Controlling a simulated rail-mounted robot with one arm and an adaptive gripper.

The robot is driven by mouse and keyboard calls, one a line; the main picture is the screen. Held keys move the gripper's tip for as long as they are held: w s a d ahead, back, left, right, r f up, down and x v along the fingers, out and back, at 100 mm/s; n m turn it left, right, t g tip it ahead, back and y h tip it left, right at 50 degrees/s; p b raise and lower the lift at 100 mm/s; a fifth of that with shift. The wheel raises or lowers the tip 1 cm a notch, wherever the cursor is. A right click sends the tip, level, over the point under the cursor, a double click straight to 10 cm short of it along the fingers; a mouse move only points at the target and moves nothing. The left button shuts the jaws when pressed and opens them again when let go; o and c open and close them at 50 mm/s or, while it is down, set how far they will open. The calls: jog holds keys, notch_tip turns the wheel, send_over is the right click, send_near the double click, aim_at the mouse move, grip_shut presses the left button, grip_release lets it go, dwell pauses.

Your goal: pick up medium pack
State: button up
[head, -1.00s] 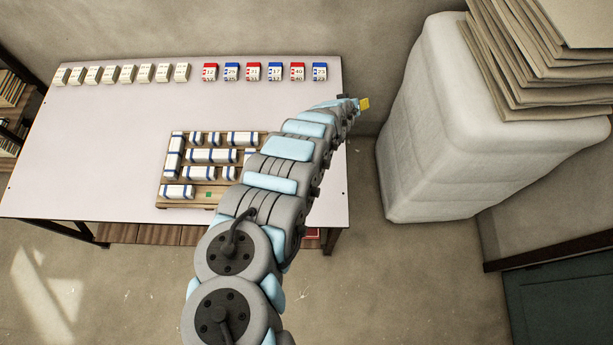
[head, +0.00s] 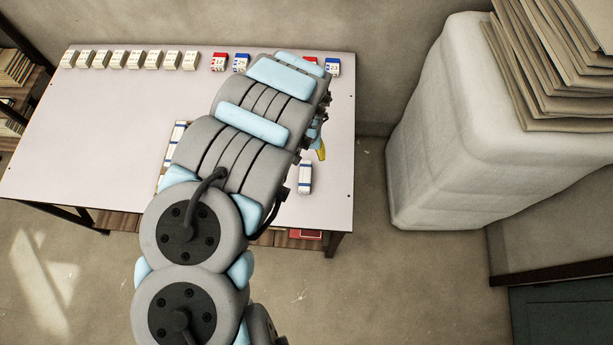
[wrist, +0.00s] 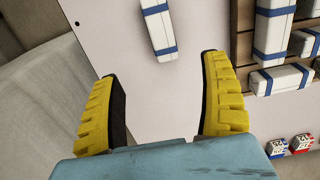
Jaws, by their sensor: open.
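A white pack (head: 305,177) with blue bands lies alone on the right part of the table. It also shows in the wrist view (wrist: 158,30), just beyond the gap between my fingertips. My gripper (wrist: 160,68) has its yellow fingers wide apart and nothing between them. In the head view only a bit of a yellow finger (head: 321,152) shows beside my arm, near the lone pack. Other blue-banded packs (wrist: 272,28) of different lengths sit in a wooden tray (wrist: 243,15) at the right in the wrist view. In the head view my arm hides most of that tray.
Small cream blocks (head: 118,59) and red or blue numbered blocks (head: 219,62) line the table's back edge. A large white wrapped bale (head: 450,120) stands right of the table (head: 90,130), with cardboard sheets (head: 560,70) on top. The table's left side is clear.

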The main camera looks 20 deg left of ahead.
aim_at(305, 175)
notch_tip(305, 175, down, 11)
jog(key=shift+d+b, duration=0.1)
jog(key=shift+b, duration=1.15)
jog(key=shift+s+f, duration=0.2)
jog(key=shift+f, duration=0.55)
jog(key=shift+s+f, duration=0.15)
jog(key=shift+f, duration=1.75)
jog(key=c, duration=1.3)
